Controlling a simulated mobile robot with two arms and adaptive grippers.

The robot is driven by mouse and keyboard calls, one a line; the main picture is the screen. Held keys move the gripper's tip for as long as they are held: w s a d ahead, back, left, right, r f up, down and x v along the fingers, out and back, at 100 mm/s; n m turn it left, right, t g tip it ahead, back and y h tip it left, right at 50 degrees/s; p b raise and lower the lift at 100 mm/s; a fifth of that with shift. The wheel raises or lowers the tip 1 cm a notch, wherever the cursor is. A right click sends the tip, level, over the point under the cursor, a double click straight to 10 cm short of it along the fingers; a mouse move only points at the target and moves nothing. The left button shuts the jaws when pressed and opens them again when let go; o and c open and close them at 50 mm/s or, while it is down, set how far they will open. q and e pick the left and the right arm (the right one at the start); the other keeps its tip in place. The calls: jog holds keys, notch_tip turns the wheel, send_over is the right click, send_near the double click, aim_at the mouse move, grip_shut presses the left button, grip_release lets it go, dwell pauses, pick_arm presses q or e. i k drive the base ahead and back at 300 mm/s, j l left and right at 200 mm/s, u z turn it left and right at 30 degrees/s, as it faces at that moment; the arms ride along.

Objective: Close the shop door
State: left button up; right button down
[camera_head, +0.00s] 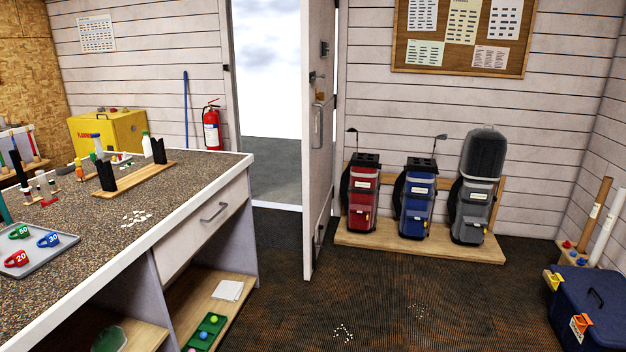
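The shop door (317,190) is a pale panel standing wide open into the room, seen almost edge-on. It is on the right side of the doorway (268,110), which shows bright sky and grey ground outside. A long pull handle (318,128) is on the door, with a lever and lock parts (317,77) above it. Neither of my grippers is in view.
Golf bags stand on a wooden platform (400,244) right of the door. A blue toolbox (590,305) is at the lower right. White bits (343,332) lie on the otherwise clear dark floor.

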aim_at(318, 17)
jog(key=i+l+z, duration=0.25)
jog(key=i, duration=0.65)
jog(key=i+l+z, duration=0.15)
jog(key=i+z, duration=0.15)
jog(key=i, duration=0.65)
